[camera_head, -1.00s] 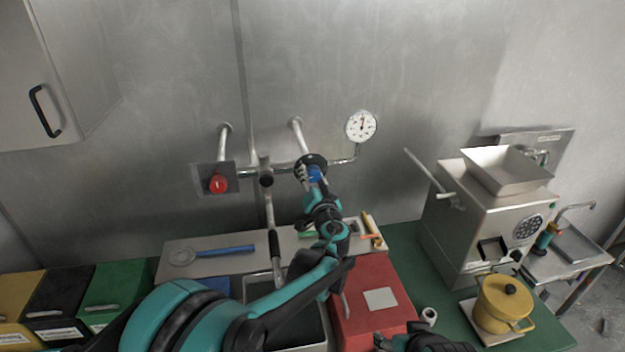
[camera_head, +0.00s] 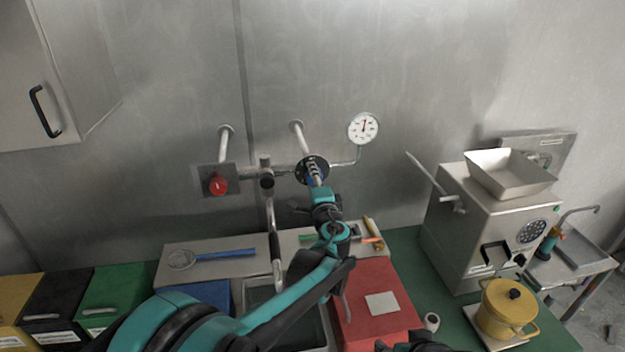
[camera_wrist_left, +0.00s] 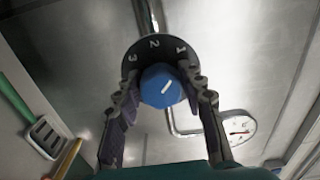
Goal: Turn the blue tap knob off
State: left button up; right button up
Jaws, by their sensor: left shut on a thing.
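The blue tap knob (camera_wrist_left: 161,87) sits on a black round dial (camera_wrist_left: 153,50) marked 1, 2 and 3. The white line on the knob points up and right, roughly toward the 1. My left gripper (camera_wrist_left: 161,98) is shut on the knob, one finger on each side. In the head view, my left gripper (camera_head: 315,174) reaches up to the wall pipe and covers most of the knob. The black dial (camera_head: 304,168) shows behind it. A dark part of my right gripper (camera_head: 418,342) shows at the bottom edge, and its fingers are not clear.
A red knob (camera_head: 218,185) is on the pipe to the left. A round gauge (camera_head: 363,128) is to the right. A sink (camera_head: 297,320) and a red box (camera_head: 375,318) lie below. The grinder (camera_head: 490,222) and a yellow pot (camera_head: 507,306) stand at the right.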

pick_arm(q)
jog(key=m, duration=0.4)
jog(key=shift+m, duration=0.4)
jog(key=m, duration=0.4)
jog(key=shift+d+r+m+b, duration=0.15)
jog(key=shift+m+b, duration=0.15)
jog(key=o, duration=1.2)
jog(key=shift+s, duration=0.1)
jog(key=s, duration=0.4)
jog(key=s+d, duration=0.1)
jog(key=s, duration=0.2)
jog(key=s+d, duration=0.1)
jog(key=s, duration=0.3)
jog(key=shift+s+d, duration=0.15)
jog(key=shift+s, duration=0.15)
